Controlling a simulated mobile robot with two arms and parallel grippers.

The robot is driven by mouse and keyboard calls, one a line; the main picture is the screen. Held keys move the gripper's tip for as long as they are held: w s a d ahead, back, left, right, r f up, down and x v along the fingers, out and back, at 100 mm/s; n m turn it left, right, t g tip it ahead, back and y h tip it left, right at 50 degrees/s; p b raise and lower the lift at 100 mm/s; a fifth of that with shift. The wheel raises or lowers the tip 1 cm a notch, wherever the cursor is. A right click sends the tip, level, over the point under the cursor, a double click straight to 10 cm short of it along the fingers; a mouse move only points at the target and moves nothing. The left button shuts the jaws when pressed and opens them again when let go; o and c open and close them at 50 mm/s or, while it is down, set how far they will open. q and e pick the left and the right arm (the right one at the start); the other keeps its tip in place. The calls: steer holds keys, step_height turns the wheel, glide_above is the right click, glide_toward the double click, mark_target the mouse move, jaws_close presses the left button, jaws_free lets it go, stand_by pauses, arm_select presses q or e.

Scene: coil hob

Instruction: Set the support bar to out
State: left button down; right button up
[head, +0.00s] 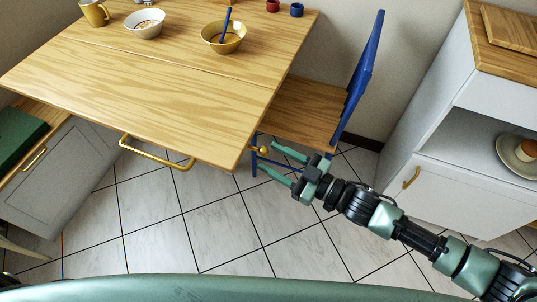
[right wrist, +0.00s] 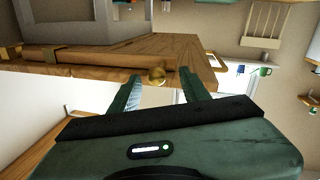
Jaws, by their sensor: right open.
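A small round brass knob (head: 264,150) shows just beyond the right front corner of the wooden table (head: 150,90). It also shows in the right wrist view (right wrist: 157,76), against a wooden edge. I cannot clearly tell the support bar from the table's other wooden parts. My right gripper (head: 268,157) is open, its two green fingers pointing at the knob. In the right wrist view the knob appears between the fingertips (right wrist: 158,82); I cannot tell whether they touch it. My left gripper is not in view.
A brass rail handle (head: 157,152) runs along the table's front edge. A blue chair (head: 310,110) stands behind the knob. A white cabinet (head: 450,195) is at right, a grey cabinet (head: 65,175) at left. Bowls (head: 144,23) and cups sit far back on the table. Tiled floor in front is clear.

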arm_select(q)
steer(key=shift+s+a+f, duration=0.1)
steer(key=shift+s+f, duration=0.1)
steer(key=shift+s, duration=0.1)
arm_select(e)
steer(key=v, duration=0.6)
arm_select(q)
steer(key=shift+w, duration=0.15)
